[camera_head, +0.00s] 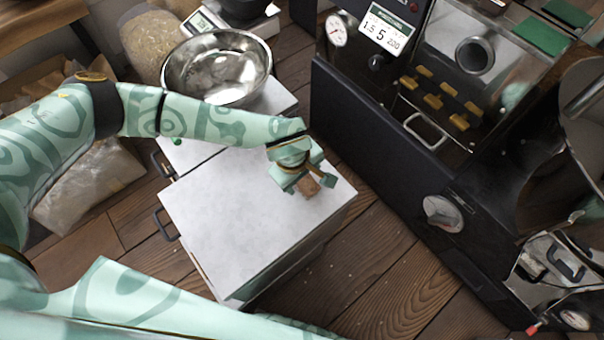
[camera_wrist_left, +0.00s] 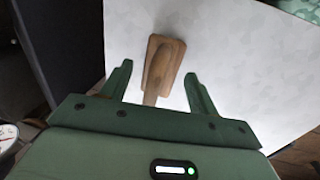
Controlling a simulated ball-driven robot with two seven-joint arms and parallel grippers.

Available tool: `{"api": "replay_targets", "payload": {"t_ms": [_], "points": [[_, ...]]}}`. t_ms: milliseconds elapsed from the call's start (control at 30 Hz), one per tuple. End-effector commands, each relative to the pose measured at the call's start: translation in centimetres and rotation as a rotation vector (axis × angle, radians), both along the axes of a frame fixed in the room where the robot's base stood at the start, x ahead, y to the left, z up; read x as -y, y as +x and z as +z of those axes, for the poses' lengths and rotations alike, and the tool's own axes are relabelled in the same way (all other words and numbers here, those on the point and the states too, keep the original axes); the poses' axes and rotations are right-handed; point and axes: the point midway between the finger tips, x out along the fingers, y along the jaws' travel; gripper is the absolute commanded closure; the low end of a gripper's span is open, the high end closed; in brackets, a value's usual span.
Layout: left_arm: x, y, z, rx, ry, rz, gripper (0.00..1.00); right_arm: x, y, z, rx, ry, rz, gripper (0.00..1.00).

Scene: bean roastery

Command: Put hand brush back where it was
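The wooden hand brush (camera_head: 309,188) is on or just above the white cabinet top (camera_head: 230,215), near its right corner; whether it touches the surface is hard to tell. In the left wrist view the brown brush (camera_wrist_left: 162,66) shows its block, with its handle running back toward my gripper. My left gripper (camera_head: 305,178) is at the brush, seen from above. In the wrist view its two green fingers (camera_wrist_left: 158,74) stand apart on either side of the brush, with visible gaps. The bristles are hidden. My right gripper is out of view.
A metal bowl (camera_head: 217,68) stands on a second white surface behind. A black roasting machine (camera_head: 400,170) with a gauge and display stands to the right. A bean-filled container (camera_head: 152,45) is at the back left. The cabinet top left of the brush is clear.

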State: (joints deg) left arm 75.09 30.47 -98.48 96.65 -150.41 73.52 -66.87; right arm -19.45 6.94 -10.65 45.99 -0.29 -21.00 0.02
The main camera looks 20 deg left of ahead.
Motion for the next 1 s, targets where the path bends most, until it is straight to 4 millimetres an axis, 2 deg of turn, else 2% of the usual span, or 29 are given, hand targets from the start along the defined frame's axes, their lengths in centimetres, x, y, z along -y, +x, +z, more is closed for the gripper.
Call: {"api": "replay_targets", "payload": {"t_ms": [167,233,500,700,833,1000], "points": [[0.0,0.0,0.3,0.001,-0.001,0.000,0.40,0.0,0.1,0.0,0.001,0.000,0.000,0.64],[-0.1,0.0,1.2,0.004,0.000,0.000,0.40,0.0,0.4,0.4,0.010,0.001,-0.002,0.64],[-0.7,-0.9,7.6,0.009,0.001,0.000,0.40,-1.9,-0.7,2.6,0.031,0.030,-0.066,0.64],[-1.1,-1.5,11.1,0.005,0.002,0.000,0.40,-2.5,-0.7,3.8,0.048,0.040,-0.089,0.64],[-1.2,-1.7,12.0,0.002,0.003,0.001,0.40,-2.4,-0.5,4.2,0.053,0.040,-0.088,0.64],[-1.2,-1.8,12.1,-0.001,0.003,0.000,0.40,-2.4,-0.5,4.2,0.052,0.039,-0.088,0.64]]}}
